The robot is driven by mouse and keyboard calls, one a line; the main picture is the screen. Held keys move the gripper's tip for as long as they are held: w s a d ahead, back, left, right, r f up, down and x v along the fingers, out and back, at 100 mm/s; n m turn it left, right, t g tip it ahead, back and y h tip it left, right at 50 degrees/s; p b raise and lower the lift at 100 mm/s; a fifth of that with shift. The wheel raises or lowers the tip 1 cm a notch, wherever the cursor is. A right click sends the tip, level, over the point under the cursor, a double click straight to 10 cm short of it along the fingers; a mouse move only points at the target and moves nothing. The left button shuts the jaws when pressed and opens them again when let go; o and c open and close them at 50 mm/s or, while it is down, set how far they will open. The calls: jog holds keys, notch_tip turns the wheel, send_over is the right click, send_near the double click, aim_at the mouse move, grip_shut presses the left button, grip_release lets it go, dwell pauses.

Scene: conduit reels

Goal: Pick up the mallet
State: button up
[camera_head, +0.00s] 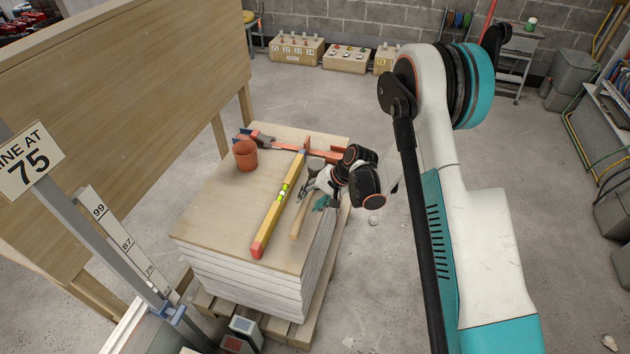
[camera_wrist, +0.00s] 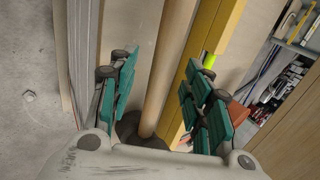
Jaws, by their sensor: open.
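The mallet's wooden handle (camera_head: 299,219) lies on the top board of the stack, pointing toward the front. My gripper (camera_head: 318,199) is over the mallet near the stack's right edge. In the wrist view my gripper (camera_wrist: 161,78) is open, with a visible gap on each side of the handle.
A yellow spirit level (camera_head: 279,204) lies close along the mallet's left side. An orange cup (camera_head: 245,155) and an orange-barred clamp (camera_head: 300,147) are farther back on the board stack (camera_head: 212,225). A wooden panel (camera_head: 130,130) stands at the left. Open floor lies to the right.

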aim_at(307, 201)
jog(key=b+x, duration=0.1)
jog(key=x, duration=0.2)
jog(key=shift+a+f, duration=0.2)
jog(key=shift+r, duration=0.1)
grip_shut()
jog(key=shift+r, duration=0.15)
